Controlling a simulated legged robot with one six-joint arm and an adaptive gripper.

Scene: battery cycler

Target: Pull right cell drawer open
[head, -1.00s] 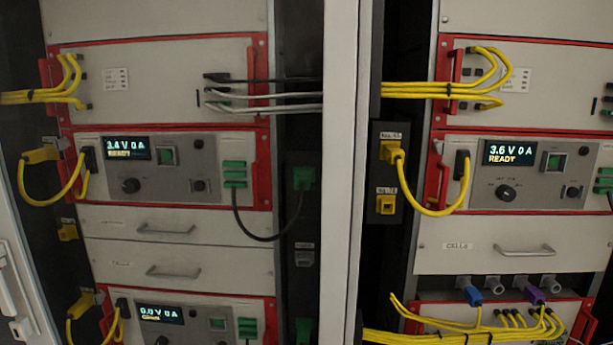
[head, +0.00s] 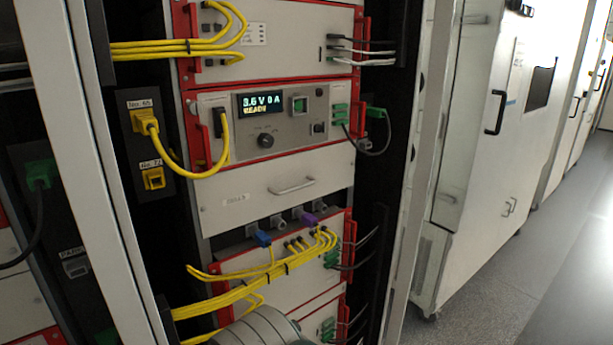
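The right cell drawer (head: 265,189) is a pale grey panel in the right rack, below the unit whose display reads 3.6 V 0 A READY. It looks shut, its front about flush with the rack. Its silver bar handle (head: 291,186) sits at mid-panel, with a small label to the left. Part of my arm shows at the bottom centre, in front of the lower rack. My gripper is not in view, and nothing touches the handle.
Yellow cables (head: 262,277) with blue and purple plugs run just below the drawer. A looped yellow cable (head: 178,168) hangs at its upper left. A white cabinet post (head: 95,170) stands left. Grey floor (head: 490,275) is open at the right.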

